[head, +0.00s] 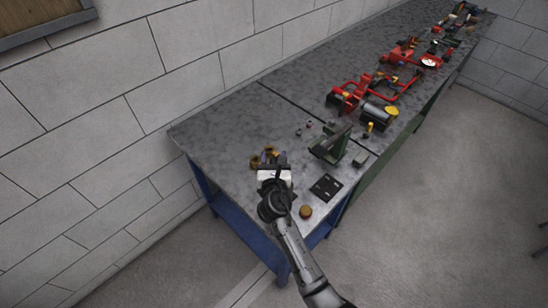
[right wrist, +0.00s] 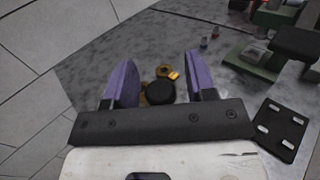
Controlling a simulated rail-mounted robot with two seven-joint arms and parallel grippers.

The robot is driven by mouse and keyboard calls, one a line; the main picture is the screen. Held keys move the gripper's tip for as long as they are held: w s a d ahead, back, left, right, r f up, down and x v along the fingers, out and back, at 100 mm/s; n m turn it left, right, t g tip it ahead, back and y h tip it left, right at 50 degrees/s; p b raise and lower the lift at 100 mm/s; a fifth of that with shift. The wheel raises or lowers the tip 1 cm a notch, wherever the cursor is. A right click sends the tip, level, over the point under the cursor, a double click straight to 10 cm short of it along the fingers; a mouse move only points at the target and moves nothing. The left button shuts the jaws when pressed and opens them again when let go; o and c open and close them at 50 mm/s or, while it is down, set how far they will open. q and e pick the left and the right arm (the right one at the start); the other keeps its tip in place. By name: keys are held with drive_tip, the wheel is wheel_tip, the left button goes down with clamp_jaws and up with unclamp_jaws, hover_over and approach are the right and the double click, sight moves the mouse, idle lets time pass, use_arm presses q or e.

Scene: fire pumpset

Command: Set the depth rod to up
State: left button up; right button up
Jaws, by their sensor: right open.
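My right gripper (head: 269,158) is over the near left end of the workbench. In the right wrist view the gripper (right wrist: 158,80) is open, with its two purple fingers apart. A black round knob or cap (right wrist: 160,92) shows between the fingers, with no clear contact. A brass-coloured piece (right wrist: 166,72) lies just beyond the knob, and more brass colour shows beside it. The gripper body hides part of these. I cannot tell for certain which part is the depth rod, or its setting. My left gripper is not in view.
A green fixture (head: 330,146) stands right of the gripper on the grey workbench (head: 222,122). A black plate with slots (head: 326,187) and a round brown piece (head: 306,211) lie near the front edge. Red pump parts (head: 347,94) stand farther along. A block wall runs behind.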

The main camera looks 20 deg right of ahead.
drive_tip(key=shift+w+d, duration=0.1)
drive_tip(key=shift+w, duration=0.15)
clamp_jaws()
idle(0.4)
